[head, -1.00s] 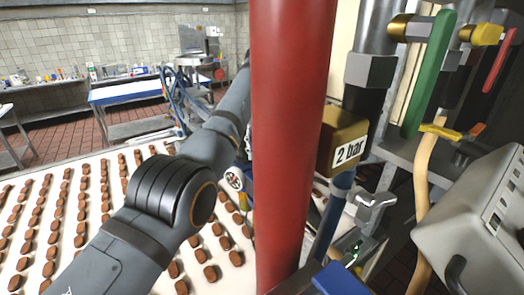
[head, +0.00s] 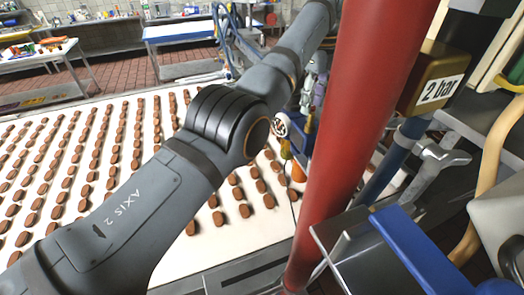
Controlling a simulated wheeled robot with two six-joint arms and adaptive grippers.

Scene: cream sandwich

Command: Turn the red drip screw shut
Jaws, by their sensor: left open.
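A small round wheel-like part (head: 280,124), white with red and dark marks, shows just left of the thick red pipe. It may be the drip screw, but it is too small to be sure. My left arm (head: 215,125) comes in from the lower left and reaches up and back toward the red pipe (head: 370,105). My left gripper (head: 313,92) is small and partly hidden beside the pipe, close to the round part. It is open; I cannot tell whether it touches anything. My right gripper is not in view.
A white conveyor belt (head: 75,200) carries rows of brown pieces under my left arm. The red pipe stands close in front. At right are a brass block marked "2 bar" (head: 437,80), a grey valve handle (head: 437,160) and a blue bar (head: 425,250). Steel tables stand behind.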

